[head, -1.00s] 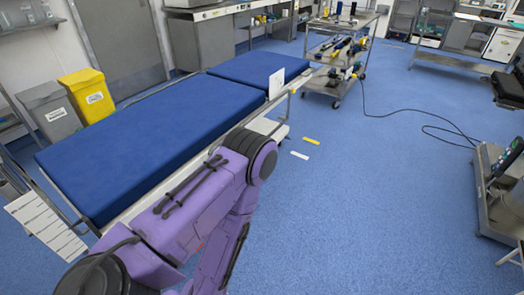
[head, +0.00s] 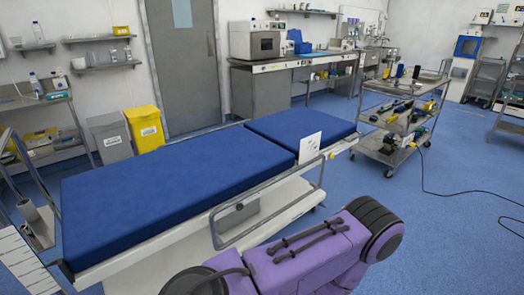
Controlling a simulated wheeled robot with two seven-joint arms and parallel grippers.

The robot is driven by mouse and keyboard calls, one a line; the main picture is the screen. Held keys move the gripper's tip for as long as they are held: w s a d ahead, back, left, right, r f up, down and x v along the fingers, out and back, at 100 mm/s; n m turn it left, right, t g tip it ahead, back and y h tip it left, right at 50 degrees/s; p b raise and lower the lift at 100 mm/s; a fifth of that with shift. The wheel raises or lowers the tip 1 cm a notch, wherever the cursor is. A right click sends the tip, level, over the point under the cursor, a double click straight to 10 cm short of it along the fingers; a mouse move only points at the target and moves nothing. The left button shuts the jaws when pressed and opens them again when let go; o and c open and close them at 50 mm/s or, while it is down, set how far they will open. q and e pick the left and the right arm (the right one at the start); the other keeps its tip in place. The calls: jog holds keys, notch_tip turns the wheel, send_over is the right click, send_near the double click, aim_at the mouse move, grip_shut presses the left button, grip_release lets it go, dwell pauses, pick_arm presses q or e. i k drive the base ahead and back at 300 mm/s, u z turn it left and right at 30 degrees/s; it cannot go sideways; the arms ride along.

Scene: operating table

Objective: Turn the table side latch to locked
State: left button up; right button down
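The operating table (head: 150,232) with blue pads (head: 170,182) stands across the left and middle of the head view. A metal side rail (head: 262,217) runs along its near side. A small dark fitting (head: 240,207) shows at the rail's upper edge, and a small yellowish part (head: 331,156) shows near the table's right end. I cannot tell which of these, if either, is the side latch, nor its position. A purple arm link of mine fills the bottom right of centre and is close to the table's near side. Neither gripper is in view.
A white card (head: 310,148) stands at the table's near edge. A steel cart (head: 390,157) with tools stands beyond the table's right end. Yellow (head: 145,130) and grey (head: 110,138) bins stand behind the table. The blue floor (head: 440,240) at the right is mostly clear, with a cable across it.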

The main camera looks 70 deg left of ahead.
aim_at(240, 206)
jog(key=u, duration=0.35)
jog(key=i, duration=0.7)
jog(key=u, duration=1.1)
jog(key=i, duration=0.4)
jog(key=u, duration=0.45)
